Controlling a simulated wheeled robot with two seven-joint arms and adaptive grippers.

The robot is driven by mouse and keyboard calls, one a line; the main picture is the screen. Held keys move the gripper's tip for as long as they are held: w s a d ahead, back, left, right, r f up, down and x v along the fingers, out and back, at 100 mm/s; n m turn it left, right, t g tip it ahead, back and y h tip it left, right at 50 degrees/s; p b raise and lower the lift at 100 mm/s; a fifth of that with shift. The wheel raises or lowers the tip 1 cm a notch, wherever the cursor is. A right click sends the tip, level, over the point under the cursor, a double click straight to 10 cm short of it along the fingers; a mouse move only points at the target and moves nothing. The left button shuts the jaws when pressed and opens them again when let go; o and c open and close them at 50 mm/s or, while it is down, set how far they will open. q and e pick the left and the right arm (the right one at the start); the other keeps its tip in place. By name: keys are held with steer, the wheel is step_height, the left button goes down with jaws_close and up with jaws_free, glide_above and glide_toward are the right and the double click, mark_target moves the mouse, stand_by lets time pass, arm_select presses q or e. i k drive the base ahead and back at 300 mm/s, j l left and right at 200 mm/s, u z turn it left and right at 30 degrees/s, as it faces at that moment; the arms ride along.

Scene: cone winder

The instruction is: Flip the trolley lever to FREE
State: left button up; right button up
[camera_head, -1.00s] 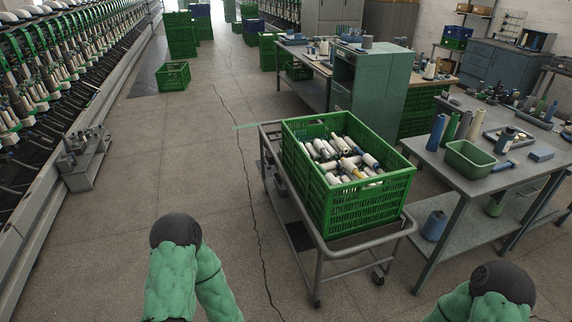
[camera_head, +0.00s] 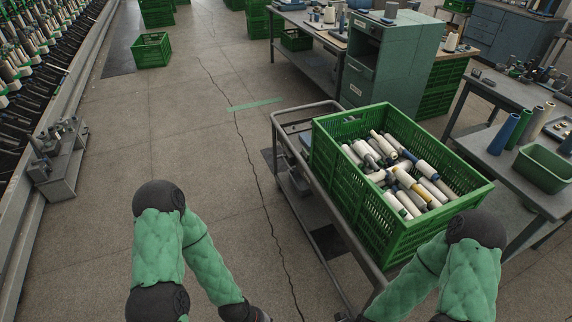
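The trolley (camera_head: 283,117) is a grey metal frame with a tubular rail and a lower shelf, standing right of centre. A green crate (camera_head: 352,188) full of yarn cones sits on its top. I cannot make out the lever or its FREE mark; the trolley's near end is cut off by the bottom edge and partly covered by my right arm. My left forearm reaches down over the floor left of the trolley, and my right forearm reaches down in front of the crate's near side.
A bench (camera_head: 483,158) with cones and a green tub (camera_head: 543,169) stands close on the right. A green-grey cabinet (camera_head: 375,75) stands behind the trolley. A metal stand (camera_head: 62,172) is by the winder at left. The floor (camera_head: 190,125) between is clear, with a crack.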

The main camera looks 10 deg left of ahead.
mark_target(291, 170)
steer(key=i+j, duration=0.55)
steer(key=j, duration=0.2)
steer(key=i+u, duration=0.3)
steer(key=i, duration=0.2)
steer(key=i+l+u, duration=0.1)
steer(key=i+u, duration=0.15)
steer(key=i, duration=0.2)
steer(key=i+l+u, duration=0.3)
steer(key=i, duration=0.15)
steer(key=j, duration=0.1)
